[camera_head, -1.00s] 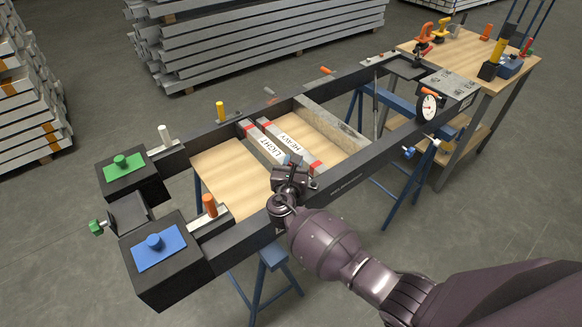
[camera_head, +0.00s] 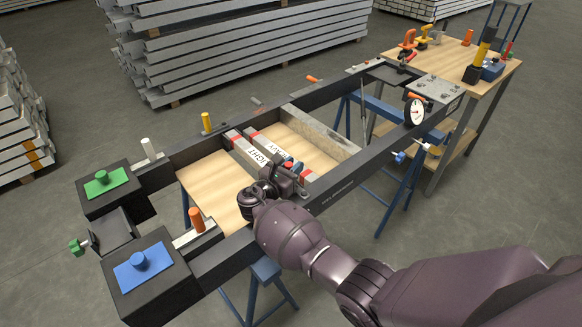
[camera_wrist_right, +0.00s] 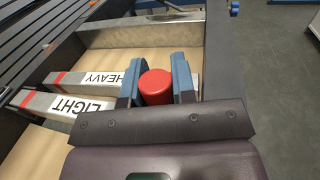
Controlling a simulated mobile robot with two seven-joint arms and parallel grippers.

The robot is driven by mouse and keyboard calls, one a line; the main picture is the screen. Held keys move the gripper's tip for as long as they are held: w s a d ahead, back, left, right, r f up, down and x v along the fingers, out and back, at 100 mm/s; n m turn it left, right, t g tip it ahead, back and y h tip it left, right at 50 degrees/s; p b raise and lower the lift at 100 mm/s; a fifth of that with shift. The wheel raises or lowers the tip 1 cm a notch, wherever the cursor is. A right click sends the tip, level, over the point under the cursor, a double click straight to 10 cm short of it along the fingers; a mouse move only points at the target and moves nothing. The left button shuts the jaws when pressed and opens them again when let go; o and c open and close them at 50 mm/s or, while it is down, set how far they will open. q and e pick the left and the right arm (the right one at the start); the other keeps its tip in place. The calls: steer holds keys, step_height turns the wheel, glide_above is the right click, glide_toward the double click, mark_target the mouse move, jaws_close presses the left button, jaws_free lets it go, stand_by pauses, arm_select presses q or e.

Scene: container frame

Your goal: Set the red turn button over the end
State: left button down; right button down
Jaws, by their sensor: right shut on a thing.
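The red turn button (camera_wrist_right: 156,86) is a short red cylinder between the two blue fingers of my right gripper (camera_wrist_right: 156,74) in the right wrist view. The gripper is shut on it. In the head view my right gripper (camera_head: 288,170) is at the near rail, by the near ends of the two bars. The bar marked LIGHT (camera_wrist_right: 60,103) and the bar marked HEAVY (camera_wrist_right: 75,80) lie side by side, with red bands. My gripper hides their near ends and what is under the button. My left gripper is not in view.
The long black frame (camera_head: 340,183) stands on blue trestles. Orange (camera_head: 196,220), white (camera_head: 149,149) and yellow (camera_head: 206,122) knobs stand along it. A dial gauge (camera_head: 417,112) is on the near rail. A bench with tools (camera_head: 455,60) stands at the far right.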

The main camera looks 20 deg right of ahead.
steer(key=shift+d, duration=0.1)
steer(key=c, duration=0.9)
jaws_free()
steer(key=shift+r, duration=0.55)
step_height(320, 180, up, 19)
steer(key=p, duration=0.4)
steer(key=shift+p, duration=0.35)
